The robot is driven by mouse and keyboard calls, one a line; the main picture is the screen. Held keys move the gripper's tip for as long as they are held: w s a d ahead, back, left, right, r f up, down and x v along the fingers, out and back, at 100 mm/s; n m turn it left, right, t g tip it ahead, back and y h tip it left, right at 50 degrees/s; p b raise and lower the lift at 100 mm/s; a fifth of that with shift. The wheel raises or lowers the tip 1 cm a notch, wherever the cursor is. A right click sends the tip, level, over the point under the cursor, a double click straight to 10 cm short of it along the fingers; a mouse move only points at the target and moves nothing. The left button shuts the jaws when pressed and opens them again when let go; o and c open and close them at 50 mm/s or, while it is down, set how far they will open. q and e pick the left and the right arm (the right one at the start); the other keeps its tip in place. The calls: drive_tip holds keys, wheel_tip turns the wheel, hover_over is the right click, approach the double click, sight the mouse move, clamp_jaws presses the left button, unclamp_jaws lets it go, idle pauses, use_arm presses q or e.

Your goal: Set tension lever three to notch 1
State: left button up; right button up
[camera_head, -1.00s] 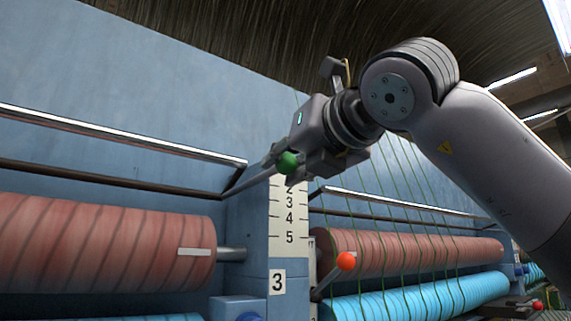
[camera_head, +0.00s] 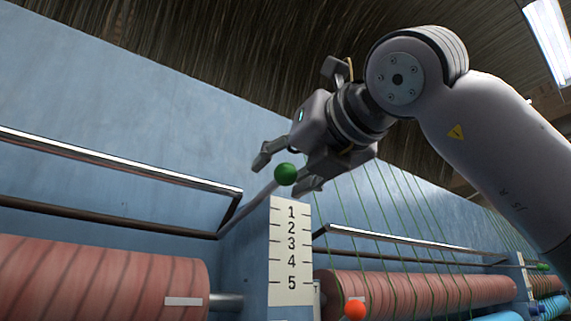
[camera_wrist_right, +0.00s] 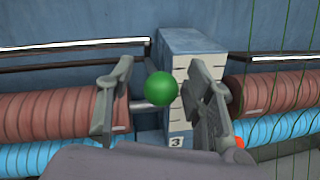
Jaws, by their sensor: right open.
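The tension lever's green ball knob (camera_head: 286,174) sits just above the notch 1 mark of the white scale (camera_head: 290,262), on a grey rod that slopes down to the left. The scale reads 1 to 5 from top down. My right gripper (camera_head: 287,170) is open, with its fingers on either side of the green knob. In the right wrist view the knob (camera_wrist_right: 161,86) lies between the two spread fingers, with a gap to the left one. A plate with 3 (camera_wrist_right: 176,142) shows below the scale there. My left gripper is not in view.
An orange ball knob (camera_head: 355,310) stands low to the right of the scale. Red rollers (camera_head: 100,290) lie on both sides of the blue post, with metal bars (camera_head: 120,162) above them. Green threads (camera_head: 385,225) hang at the right.

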drive_tip(key=shift+w+f, duration=0.1)
drive_tip(key=shift+w, duration=0.1)
drive_tip(key=shift+s+d, duration=0.1)
drive_tip(key=shift+s, duration=0.05)
drive_tip(key=shift+s+d, duration=0.15)
drive_tip(key=shift+s, duration=0.2)
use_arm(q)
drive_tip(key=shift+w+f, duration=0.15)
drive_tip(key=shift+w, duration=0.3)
use_arm(e)
drive_tip(key=v, duration=1.1)
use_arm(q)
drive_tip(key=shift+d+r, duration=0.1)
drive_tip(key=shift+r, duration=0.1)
